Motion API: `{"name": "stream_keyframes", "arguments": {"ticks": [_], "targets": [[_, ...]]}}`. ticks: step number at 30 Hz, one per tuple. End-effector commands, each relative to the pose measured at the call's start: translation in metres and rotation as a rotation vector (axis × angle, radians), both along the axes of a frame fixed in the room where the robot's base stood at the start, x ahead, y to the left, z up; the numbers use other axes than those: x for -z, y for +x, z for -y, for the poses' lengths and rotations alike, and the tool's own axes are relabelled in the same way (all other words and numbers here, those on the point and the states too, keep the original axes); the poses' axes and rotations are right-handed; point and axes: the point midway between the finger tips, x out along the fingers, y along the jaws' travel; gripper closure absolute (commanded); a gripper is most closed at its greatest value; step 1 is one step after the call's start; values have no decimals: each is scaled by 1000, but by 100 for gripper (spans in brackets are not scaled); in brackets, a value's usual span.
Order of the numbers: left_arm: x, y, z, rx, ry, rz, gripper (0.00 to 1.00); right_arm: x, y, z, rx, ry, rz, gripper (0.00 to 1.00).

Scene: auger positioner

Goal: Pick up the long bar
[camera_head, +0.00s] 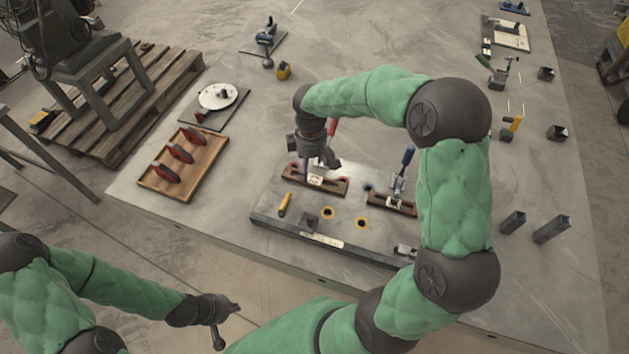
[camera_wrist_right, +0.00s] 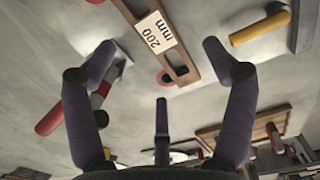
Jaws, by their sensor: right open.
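Two dark square bars stand on the table at the right in the head view: a longer bar (camera_head: 551,230) and a shorter bar (camera_head: 513,221). My right gripper (camera_head: 324,162) is open and empty, over the fixture plate, well left of both bars. Under it is a brown slotted piece (camera_head: 318,180); the right wrist view (camera_wrist_right: 158,55) shows this piece (camera_wrist_right: 181,72) with a "200 mm" label, beyond the spread fingers. Neither standing bar can be made out in the wrist view. My left gripper (camera_head: 227,322) is low at the left, fingers apart and empty, off the table's front edge.
The fixture plate (camera_head: 268,222) carries toggle clamps and a second brown slotted piece (camera_head: 392,205). A wooden tray (camera_head: 207,168) with red-and-dark parts lies left. My right arm arches between the fixture and the bars. Small dark blocks (camera_head: 557,133) sit at the right; open table surrounds the bars.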

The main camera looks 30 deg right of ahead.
Motion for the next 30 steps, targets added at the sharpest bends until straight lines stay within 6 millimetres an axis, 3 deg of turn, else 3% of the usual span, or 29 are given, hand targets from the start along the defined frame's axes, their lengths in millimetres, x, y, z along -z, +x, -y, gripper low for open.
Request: {"name": "stream_keyframes", "arguments": {"ticks": [7,15,23,26,30], "targets": [[9,0,0,0,0,1,100,18,-1,5,2,0,-1,16],[28,0,0,0,0,1,100,54,-3,12,1,0,-1,16],[27,0,0,1,0,1,100,57,-2,12,1,0,1,16],[27,0,0,0,0,1,100,56,-2,12,1,-1,1,38],[27,0,0,0,0,1,100,56,-3,12,1,-1,1,78]]}}
